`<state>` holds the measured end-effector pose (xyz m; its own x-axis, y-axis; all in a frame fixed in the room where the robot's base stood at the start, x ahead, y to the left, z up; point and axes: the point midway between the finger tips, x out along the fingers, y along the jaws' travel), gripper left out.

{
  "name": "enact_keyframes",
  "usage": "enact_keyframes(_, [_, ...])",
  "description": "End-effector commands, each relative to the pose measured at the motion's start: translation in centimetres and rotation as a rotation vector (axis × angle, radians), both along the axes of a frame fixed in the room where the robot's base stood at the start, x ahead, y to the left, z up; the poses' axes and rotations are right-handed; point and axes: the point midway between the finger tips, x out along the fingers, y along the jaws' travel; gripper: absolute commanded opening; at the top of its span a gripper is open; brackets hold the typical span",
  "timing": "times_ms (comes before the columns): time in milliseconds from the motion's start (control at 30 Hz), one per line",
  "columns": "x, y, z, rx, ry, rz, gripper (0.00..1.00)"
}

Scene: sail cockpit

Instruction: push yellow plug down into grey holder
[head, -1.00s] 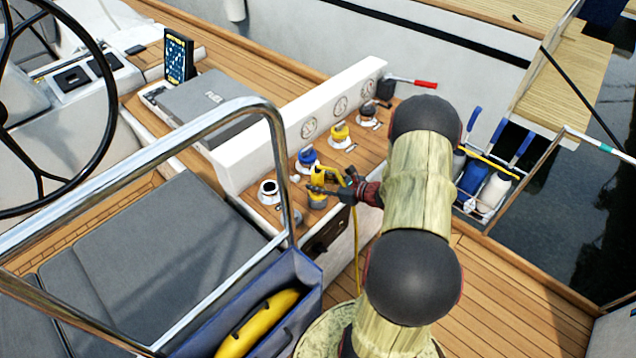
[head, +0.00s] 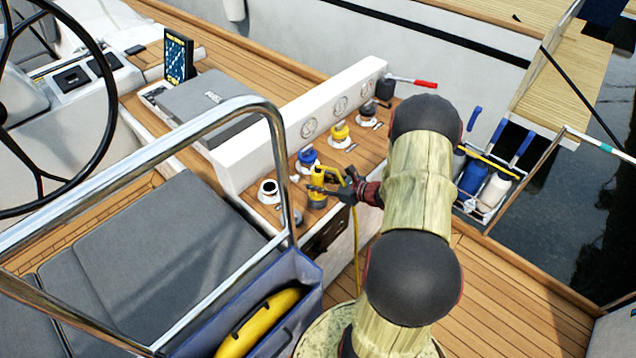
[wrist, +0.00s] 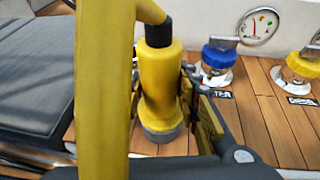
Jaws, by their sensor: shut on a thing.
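The yellow plug (head: 318,180) stands about upright on the teak console top; it also shows in the wrist view (wrist: 160,85). Its black neck and thick yellow cable rise from the top. The grey holder (head: 317,203) shows as a ring around the plug's lower end, also in the wrist view (wrist: 161,134). I cannot tell how deep the plug sits in it. My gripper (head: 325,189) comes from the right and is shut on the plug's body. In the wrist view the cable covers the left part and one finger.
A blue-capped filler (wrist: 219,56) and a yellow-capped filler (head: 340,133) stand behind the plug. An open round fitting (head: 269,188) is to its left. A white panel with gauges (head: 308,128) backs the console. A steel rail (head: 272,120) is at the left.

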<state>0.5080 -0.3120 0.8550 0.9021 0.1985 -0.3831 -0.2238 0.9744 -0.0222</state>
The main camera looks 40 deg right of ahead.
Motion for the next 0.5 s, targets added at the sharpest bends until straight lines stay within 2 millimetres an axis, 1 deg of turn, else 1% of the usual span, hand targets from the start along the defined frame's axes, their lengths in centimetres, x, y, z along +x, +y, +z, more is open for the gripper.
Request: enact_keyframes(500, [0.02,-0.02,-0.74,0.000,-0.001,0.000,0.00])
